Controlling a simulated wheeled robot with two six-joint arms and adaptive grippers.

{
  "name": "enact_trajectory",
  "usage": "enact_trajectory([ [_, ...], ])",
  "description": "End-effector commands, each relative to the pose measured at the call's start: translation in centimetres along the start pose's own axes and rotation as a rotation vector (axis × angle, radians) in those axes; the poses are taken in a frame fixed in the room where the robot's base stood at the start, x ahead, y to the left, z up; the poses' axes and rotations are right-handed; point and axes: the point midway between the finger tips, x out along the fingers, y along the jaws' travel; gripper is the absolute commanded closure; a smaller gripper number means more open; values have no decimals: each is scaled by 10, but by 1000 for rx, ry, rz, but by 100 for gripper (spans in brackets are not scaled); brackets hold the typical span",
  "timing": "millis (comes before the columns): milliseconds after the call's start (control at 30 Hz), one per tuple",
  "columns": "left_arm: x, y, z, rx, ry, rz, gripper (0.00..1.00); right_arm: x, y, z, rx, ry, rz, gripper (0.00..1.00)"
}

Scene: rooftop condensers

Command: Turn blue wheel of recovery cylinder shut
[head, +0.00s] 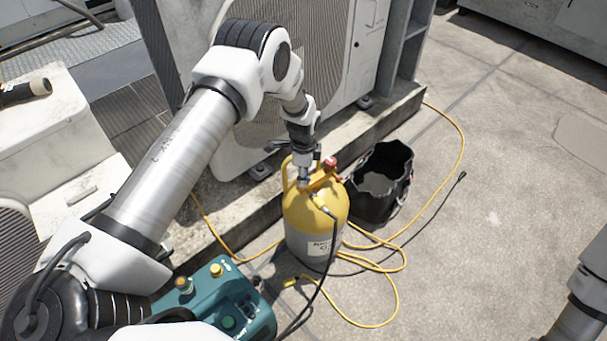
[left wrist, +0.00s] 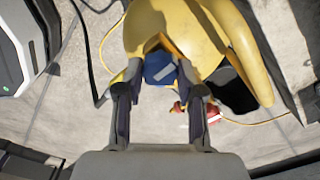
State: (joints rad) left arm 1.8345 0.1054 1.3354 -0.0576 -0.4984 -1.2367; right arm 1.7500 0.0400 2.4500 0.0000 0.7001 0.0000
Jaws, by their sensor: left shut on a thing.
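The yellow-and-grey recovery cylinder (head: 300,215) stands upright on the concrete. Its blue wheel (left wrist: 160,68) shows in the left wrist view between the fingers, with a pale mark on it. In the head view my gripper hides the blue wheel. My left gripper (head: 304,176) points down at the cylinder's top; in the left wrist view (left wrist: 160,76) its two fingers are shut on the blue wheel, one on each side. A red wheel (head: 330,163) sits beside it on the valve. My right gripper is out of view; only part of that arm shows at the lower right.
A black open bag (head: 382,205) stands just right of the cylinder. Yellow hoses (head: 385,268) and a black hose lie around its base. A teal recovery machine (head: 220,300) is in front, left. A condenser on a concrete curb (head: 240,215) stands behind. The floor at right is clear.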

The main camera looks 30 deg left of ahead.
Motion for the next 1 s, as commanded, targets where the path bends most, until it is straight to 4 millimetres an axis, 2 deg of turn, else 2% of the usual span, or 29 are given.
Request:
enact_trajectory([
  [500, 0, 0, 0, 24, 0, 1, 97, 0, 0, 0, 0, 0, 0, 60],
  [533, 0, 0, 0, 24, 0, 1, 59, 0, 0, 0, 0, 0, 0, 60],
  [600, 0, 0, 0, 24, 0, 1, 37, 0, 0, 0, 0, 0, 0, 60],
  [867, 0, 0, 0, 24, 0, 0, 37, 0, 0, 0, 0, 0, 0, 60],
  [1000, -8, 0, 0, 23, 0, 0, 37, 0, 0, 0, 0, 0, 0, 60],
])
